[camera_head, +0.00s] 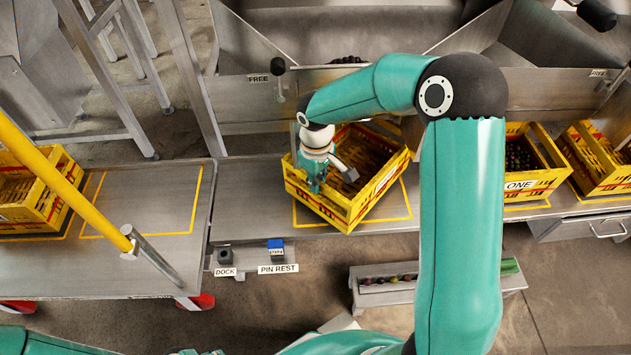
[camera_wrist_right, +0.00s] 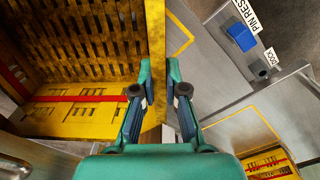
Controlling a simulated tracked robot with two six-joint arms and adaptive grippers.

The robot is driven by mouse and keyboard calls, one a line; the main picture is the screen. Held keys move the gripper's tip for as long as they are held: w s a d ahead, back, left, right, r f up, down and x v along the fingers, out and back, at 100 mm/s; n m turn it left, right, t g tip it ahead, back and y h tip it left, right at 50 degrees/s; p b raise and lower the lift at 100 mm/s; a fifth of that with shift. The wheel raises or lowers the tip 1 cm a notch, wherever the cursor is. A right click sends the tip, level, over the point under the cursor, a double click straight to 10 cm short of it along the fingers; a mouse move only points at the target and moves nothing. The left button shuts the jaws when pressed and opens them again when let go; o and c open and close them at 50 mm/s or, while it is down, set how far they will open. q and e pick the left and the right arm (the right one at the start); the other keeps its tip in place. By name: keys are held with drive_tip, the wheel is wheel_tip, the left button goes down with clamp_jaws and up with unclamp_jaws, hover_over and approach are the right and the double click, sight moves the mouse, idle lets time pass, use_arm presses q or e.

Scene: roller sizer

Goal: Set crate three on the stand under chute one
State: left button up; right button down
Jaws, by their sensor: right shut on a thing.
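A yellow slatted crate (camera_head: 372,203), empty inside, is in the middle of the head view, turned askew to the yellow outline on the grey stand (camera_head: 262,205). Its white label is too small to read. My right gripper (camera_head: 314,184) is shut on the crate's left wall. In the right wrist view, the fingers (camera_wrist_right: 158,95) pinch the wall of the crate (camera_wrist_right: 75,122) between them. I cannot tell whether the crate's bottom touches the stand. A chute (camera_head: 245,100) marked FREE is behind it. My left gripper is out of view.
A crate marked ONE (camera_head: 530,184) holds dark fruit on the right, with another crate (camera_head: 602,170) beside it. A crate (camera_head: 50,205) sits on a cart (camera_head: 180,255) at left, beside an empty outlined spot. The pin rest (camera_head: 277,257) and a narrow trough (camera_head: 400,287) are in front.

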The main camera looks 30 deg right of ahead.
drive_tip(key=shift+f, duration=0.15)
drive_tip(key=c, duration=1.2)
unclamp_jaws()
wheel_tip(320, 180, up, 11)
drive_tip(key=p, duration=0.4)
drive_tip(key=s+a+f+y, duration=0.35)
drive_tip(key=a+f, duration=0.55)
drive_tip(key=f, duration=0.5)
drive_tip(key=s+a+f+m, duration=0.2)
drive_tip(key=s+a+f, duration=0.1)
drive_tip(key=s+f, duration=0.2)
drive_tip(key=s+a+f+m, duration=0.3)
drive_tip(key=s+f, duration=0.3)
drive_tip(key=s, duration=0.3)
drive_tip(key=shift+s+a+f+t+y, duration=0.25)
drive_tip(key=shift+a+t+y, duration=0.1)
drive_tip(key=shift+a, duration=0.3)
drive_tip(key=shift+r, duration=0.1)
